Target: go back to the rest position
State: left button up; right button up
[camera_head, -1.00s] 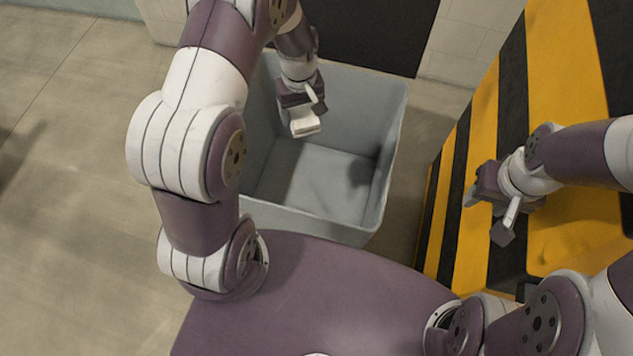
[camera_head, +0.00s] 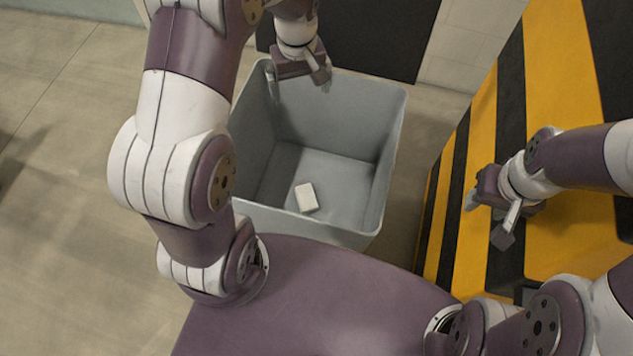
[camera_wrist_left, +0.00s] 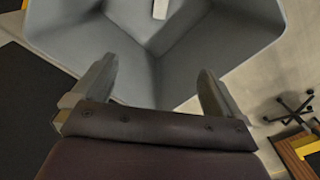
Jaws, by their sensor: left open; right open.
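My left gripper (camera_head: 300,84) is open and empty above the far rim of the grey bin. Its two spread fingers also show in the left wrist view (camera_wrist_left: 158,80), with nothing between them. My right gripper (camera_head: 486,218) is open and empty over the yellow and black striped surface at the right. A small white block (camera_head: 306,197) lies on the floor of the grey bin (camera_head: 370,90), near its front wall. The block also shows at the top of the left wrist view (camera_wrist_left: 160,9).
The yellow and black striped surface (camera_head: 560,70) fills the right side. A dark panel (camera_head: 380,40) stands behind the bin. Open floor (camera_head: 60,200) lies to the left. A dark wheeled chair base (camera_wrist_left: 291,108) shows at the right of the left wrist view.

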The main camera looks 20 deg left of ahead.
pick_arm(q)
jog(key=shift+r, duration=1.1)
